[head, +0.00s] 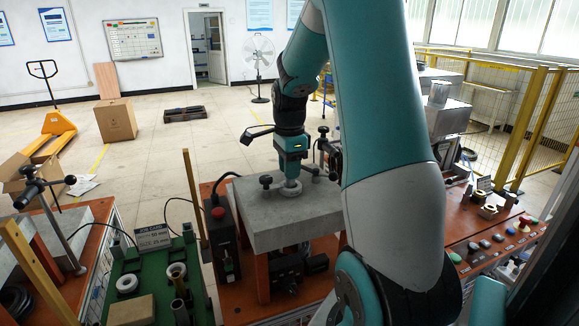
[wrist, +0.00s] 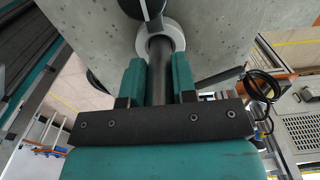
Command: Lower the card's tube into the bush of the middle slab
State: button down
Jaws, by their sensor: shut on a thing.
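The middle slab (head: 265,235) is a thick grey concrete block on an orange stand, and its underside or face fills the top of the wrist view (wrist: 220,30). A pale ring-shaped bush (head: 291,189) sits on its top, directly below my gripper (head: 291,165). In the wrist view, the two teal fingers (wrist: 157,85) are shut on a dark upright tube (wrist: 159,75). The tube's far end meets the pale bush (wrist: 174,32); I cannot tell how deep it is in. The job card (head: 161,236) stands at the green tray; its small print is hard to read.
Black knobs (head: 266,181) stand on the slab near the bush. A red-button control box (head: 219,225) is left of the slab. The green tray (head: 140,268) holds rings and short tubes. Another slab (head: 82,222) with a clamp post is farther left. Loose parts lie on the right bench (head: 490,212).

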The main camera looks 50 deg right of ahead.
jog(key=shift+f+b, duration=0.4)
jog(key=shift+f, duration=0.3)
jog(key=shift+f, duration=0.1)
jog(key=c, duration=0.8)
grip_release()
notch_tip(320, 180, up, 18)
jog(key=shift+f+b, duration=0.25)
jog(key=shift+b, duration=0.75)
